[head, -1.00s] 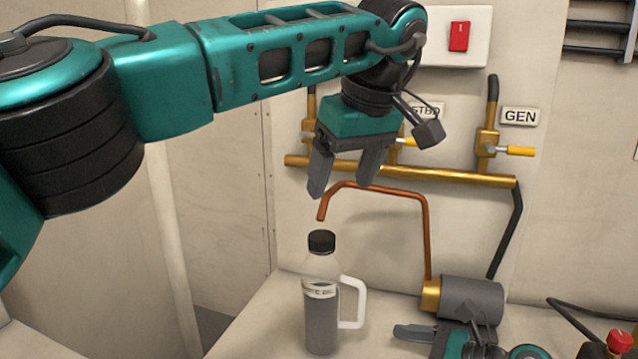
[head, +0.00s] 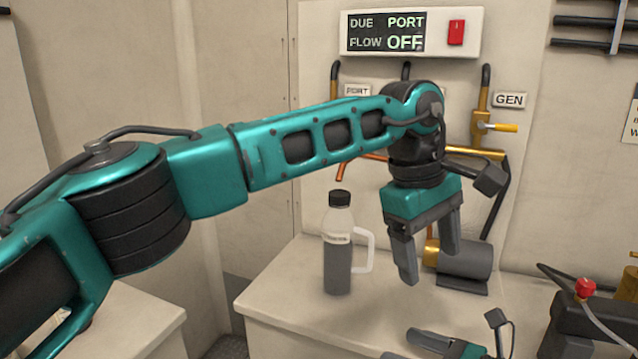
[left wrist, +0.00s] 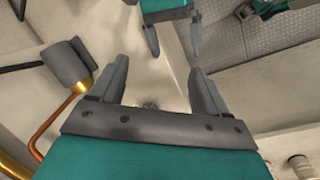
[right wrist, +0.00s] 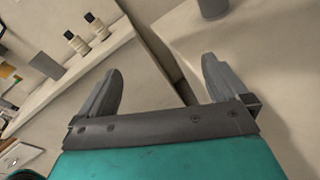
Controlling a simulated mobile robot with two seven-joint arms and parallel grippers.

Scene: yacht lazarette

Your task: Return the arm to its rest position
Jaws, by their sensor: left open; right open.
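My left arm reaches in from the left across the head view. Its gripper (head: 430,268) points down, open and empty, right of the bottle and in front of the grey cylinder. The left wrist view shows its two fingers (left wrist: 160,70) apart with nothing between them. My right gripper is low in the head view, partly cut off by the bottom edge; in the right wrist view its fingers (right wrist: 160,68) are apart and empty. The left wrist view also shows my right gripper at the top.
A capped bottle (head: 338,262) with a white handle stands upright on the pale bench (head: 285,300). A grey cylinder (head: 470,257) on a brass fitting lies behind my left gripper. A panel (head: 383,34) reads "DUE PORT FLOW OFF". A red-knobbed device (head: 585,288) stands at right.

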